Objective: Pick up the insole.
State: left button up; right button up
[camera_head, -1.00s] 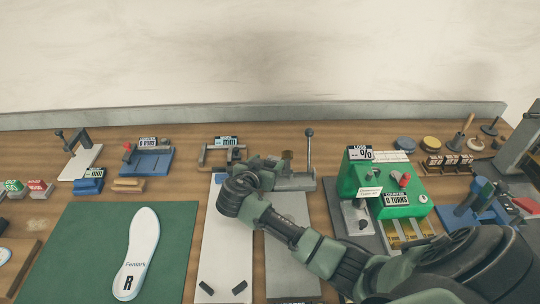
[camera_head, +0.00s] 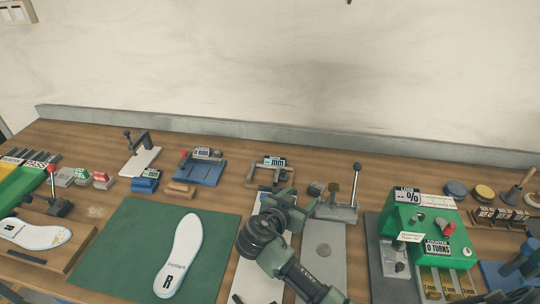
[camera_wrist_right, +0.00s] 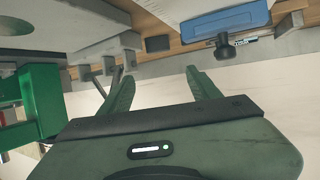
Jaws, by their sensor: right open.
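A white insole (camera_head: 181,256) marked "Fenlark" and "R" lies flat on the green mat (camera_head: 125,230), left of my right arm. A second white insole (camera_head: 38,235) lies on a wooden board (camera_head: 62,262) at the far left. My right gripper (camera_head: 288,203) is to the right of the mat, over a pale plate, and apart from both insoles. In the right wrist view its two fingers (camera_wrist_right: 160,76) stand apart with nothing between them. My left gripper is not in view.
A green counter machine (camera_head: 415,222) stands to the right of my right arm. A blue fixture (camera_head: 203,168), a grey-white clamp stand (camera_head: 140,158) and small blocks line the back. A green-yellow tray (camera_head: 22,180) is at the far left. The mat around the insole is clear.

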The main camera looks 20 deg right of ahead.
aim_at(170, 278)
jog(key=k+j, duration=0.2)
jog(key=j, duration=0.15)
jog(key=k+j, duration=0.15)
jog(key=j, duration=0.25)
jog(key=k+j, duration=0.2)
jog(key=j, duration=0.15)
jog(key=k+j, duration=0.15)
jog(key=j, duration=0.2)
jog(key=k+j, duration=0.2)
jog(key=j, duration=0.15)
